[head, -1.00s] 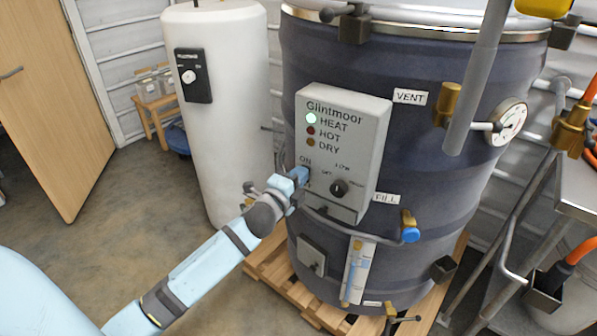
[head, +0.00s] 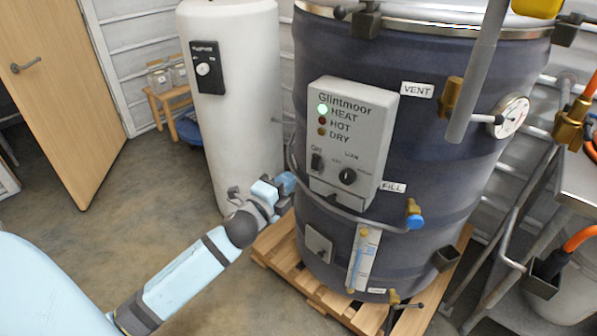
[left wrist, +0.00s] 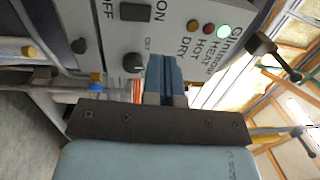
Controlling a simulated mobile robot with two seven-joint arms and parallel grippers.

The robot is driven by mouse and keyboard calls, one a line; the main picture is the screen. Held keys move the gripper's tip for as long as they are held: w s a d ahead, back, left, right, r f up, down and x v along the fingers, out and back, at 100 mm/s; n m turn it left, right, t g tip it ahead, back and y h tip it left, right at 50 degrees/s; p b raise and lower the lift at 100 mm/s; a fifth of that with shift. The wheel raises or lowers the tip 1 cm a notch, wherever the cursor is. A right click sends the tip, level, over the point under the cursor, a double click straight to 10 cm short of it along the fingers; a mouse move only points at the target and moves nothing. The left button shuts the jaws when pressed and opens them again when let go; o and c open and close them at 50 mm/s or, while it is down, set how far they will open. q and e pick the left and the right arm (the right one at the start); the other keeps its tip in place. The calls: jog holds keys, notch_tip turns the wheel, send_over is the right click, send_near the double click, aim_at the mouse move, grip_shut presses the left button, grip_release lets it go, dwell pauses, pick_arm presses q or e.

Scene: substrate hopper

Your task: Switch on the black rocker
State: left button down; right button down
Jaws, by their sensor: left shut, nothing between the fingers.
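The black rocker (head: 316,163) sits under the ON label at the lower left of the grey Glintmoor control box (head: 376,109). In the head view it is uncovered. The rocker also shows in the left wrist view (left wrist: 135,12), between ON and OFF. The HEAT lamp (head: 323,109) glows pale green; HOT and DRY look dull. My left gripper (head: 287,183) is shut and empty, just left of and below the box, apart from the rocker. Its blue fingers (left wrist: 164,75) are together in the left wrist view. My right gripper is not in view.
A black knob (head: 347,176) is right of the rocker. A grey rail (head: 350,213) curves below the box on the dark tank (head: 440,150). A white cylinder (head: 240,120) stands behind my left arm. A metal table (head: 580,185) is at right.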

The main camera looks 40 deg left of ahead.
pick_arm(q)
jog(key=shift+s+r, duration=0.15)
jog(key=shift+s, duration=0.75)
jog(key=shift+s+r, duration=0.15)
jog(key=shift+s, duration=0.75)
jog(key=shift+d, duration=0.1)
jog(key=s+d+f+n+g+h, duration=0.4)
jog(key=s+d+f+n+g, duration=0.4)
jog(key=s+d+f+n, duration=0.95)
notch_tip(320, 180, up, 13)
jog(key=m+p, duration=0.2)
jog(key=p, duration=1.9)
jog(key=shift+s+f+m, duration=0.2)
jog(key=shift+s+m, duration=0.05)
jog(key=shift+m, duration=0.1)
jog(key=shift+d, duration=0.1)
